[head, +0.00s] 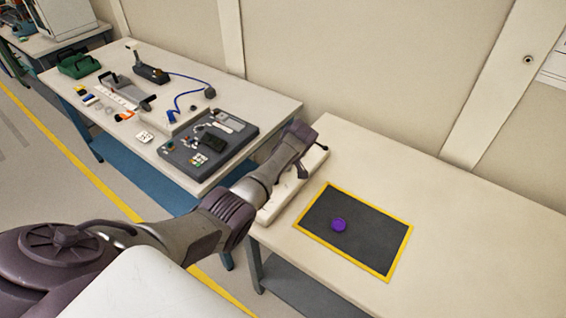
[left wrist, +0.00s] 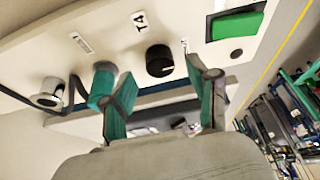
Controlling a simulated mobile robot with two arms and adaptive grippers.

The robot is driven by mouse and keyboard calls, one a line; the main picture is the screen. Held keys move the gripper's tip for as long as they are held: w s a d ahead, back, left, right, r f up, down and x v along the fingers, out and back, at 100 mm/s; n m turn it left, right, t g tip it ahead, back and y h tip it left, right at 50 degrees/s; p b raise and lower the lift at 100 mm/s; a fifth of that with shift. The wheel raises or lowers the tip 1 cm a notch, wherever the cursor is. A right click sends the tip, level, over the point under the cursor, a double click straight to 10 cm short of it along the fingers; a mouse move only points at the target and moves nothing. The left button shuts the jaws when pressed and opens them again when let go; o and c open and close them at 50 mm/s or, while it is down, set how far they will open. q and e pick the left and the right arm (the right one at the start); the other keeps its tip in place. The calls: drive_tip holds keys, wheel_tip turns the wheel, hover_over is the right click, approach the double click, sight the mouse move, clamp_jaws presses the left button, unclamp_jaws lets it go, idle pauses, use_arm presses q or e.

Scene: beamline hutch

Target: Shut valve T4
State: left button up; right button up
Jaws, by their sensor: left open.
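In the left wrist view a white panel carries a label reading T4 (left wrist: 140,21). A round black knob (left wrist: 159,60) sits close to that label, with a pale mark on its face. My left gripper (left wrist: 158,80) is open, its two teal and black fingers spread either side of the knob in the picture. I see no contact with it. In the head view the gripper (head: 300,150) is over the white panel (head: 270,211) at the right table's left end; the arm hides much of the panel and the knob. My right gripper is not in view.
The panel also bears a green block (left wrist: 236,24) and a metal fitting (left wrist: 47,93). On the right table, a purple disc (head: 338,225) lies on a yellow-edged dark mat (head: 365,245). The left table (head: 90,62) holds tools and a dark tray (head: 188,160). The right table's far end is clear.

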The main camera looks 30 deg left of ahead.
use_arm(q)
drive_tip(key=v, duration=1)
drive_tip(key=shift+a, duration=0.1)
